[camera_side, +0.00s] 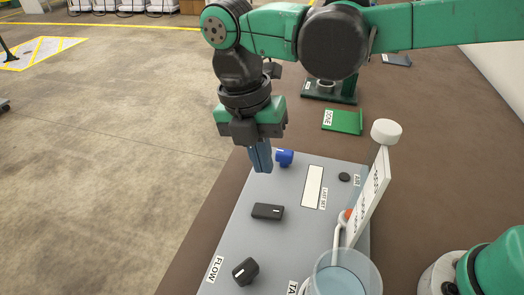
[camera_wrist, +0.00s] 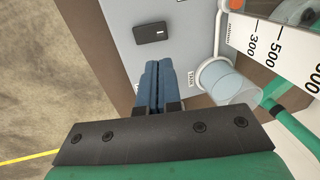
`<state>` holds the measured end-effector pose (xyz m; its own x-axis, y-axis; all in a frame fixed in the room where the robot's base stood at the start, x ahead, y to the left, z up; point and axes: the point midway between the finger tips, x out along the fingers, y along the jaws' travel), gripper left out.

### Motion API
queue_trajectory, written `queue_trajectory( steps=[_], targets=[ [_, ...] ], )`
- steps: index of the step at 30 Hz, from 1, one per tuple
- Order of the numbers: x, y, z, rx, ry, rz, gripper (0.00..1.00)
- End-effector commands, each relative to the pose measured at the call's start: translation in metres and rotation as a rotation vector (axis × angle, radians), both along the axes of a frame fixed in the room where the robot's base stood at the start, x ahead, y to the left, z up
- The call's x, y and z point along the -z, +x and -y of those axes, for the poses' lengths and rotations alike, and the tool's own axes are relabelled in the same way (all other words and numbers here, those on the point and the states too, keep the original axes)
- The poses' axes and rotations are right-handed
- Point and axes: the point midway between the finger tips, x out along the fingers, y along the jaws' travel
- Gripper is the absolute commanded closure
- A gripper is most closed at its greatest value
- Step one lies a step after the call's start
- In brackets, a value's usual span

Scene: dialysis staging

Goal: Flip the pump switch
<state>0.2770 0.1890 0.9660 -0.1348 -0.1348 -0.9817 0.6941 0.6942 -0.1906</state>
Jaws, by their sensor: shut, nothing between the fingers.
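A grey control panel (camera_side: 225,245) carries a black rectangular rocker switch (camera_side: 268,211) with a small white mark, near its middle. I take this to be the pump switch; no readable label names it. The switch also shows in the wrist view (camera_wrist: 151,32), beyond my fingertips. My gripper (camera_side: 261,168) points down with its blue fingers together and nothing between them. In the side view its tips appear above the switch and just left of a blue knob (camera_side: 284,157). The wrist view (camera_wrist: 157,66) shows the closed fingers apart from the switch. The height gap cannot be told exactly.
A black knob (camera_side: 245,270) sits by the FLOW label. A round black button (camera_side: 344,176) is at the panel's far right. A clear beaker (camera_side: 345,275) and an upright graduated white board (camera_side: 368,195) stand on the right. A green DONE plate (camera_side: 343,121) lies behind.

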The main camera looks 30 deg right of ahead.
Motion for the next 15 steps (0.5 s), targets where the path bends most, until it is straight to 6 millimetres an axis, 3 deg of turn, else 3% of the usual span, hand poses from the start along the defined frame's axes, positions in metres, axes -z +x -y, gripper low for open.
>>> queue_trajectory(
  steps=[9,15],
  targets=[
    [0.060,-0.008,0.008,0.000,0.000,0.000,1.00],
    [0.084,-0.012,0.012,0.000,0.002,0.001,1.00]
  ],
)
